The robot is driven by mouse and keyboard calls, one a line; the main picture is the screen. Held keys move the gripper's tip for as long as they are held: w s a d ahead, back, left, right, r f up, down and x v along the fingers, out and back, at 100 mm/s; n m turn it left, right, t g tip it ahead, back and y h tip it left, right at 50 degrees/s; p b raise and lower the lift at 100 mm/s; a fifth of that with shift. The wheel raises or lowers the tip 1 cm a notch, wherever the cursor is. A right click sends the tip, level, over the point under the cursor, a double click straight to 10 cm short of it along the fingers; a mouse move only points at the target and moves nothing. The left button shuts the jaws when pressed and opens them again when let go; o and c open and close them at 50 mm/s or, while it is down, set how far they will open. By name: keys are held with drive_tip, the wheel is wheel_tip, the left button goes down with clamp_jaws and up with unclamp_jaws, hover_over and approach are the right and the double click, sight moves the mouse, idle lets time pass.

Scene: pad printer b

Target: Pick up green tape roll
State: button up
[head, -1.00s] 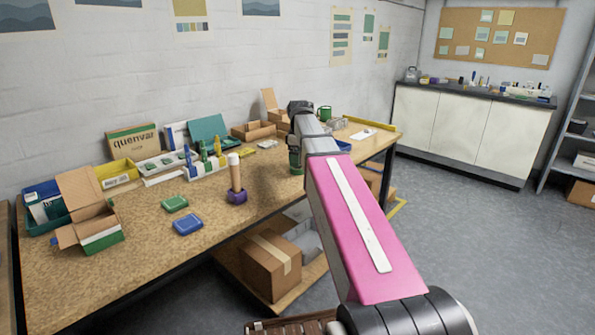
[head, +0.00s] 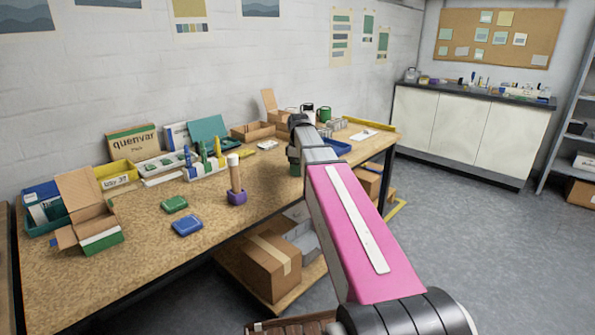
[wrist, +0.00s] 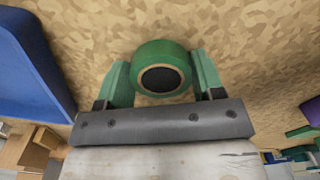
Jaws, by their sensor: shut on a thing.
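The green tape roll (wrist: 158,50) shows in the wrist view, with a tan inner ring around a dark hole. It sits between the two green fingers of my gripper (wrist: 161,64), one finger against each side. My gripper is shut on it, low over the speckled tan worktop (wrist: 250,60). In the head view my gripper (head: 294,168) is at the worktop's far right part, beyond the purple-based post.
A blue tray (wrist: 35,65) lies close on the left in the wrist view.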

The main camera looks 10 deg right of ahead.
drive_tip(key=shift+r, duration=0.15)
drive_tip(key=shift+r, duration=0.6)
wheel_tip(320, 180, up, 2)
drive_tip(key=shift+r, duration=0.2)
drive_tip(key=s+a+r, duration=0.6)
drive_tip(key=a+r, duration=0.1)
drive_tip(key=a, duration=0.2)
drive_tip(key=shift+s+a, duration=0.15)
drive_tip(key=shift+a, duration=0.25)
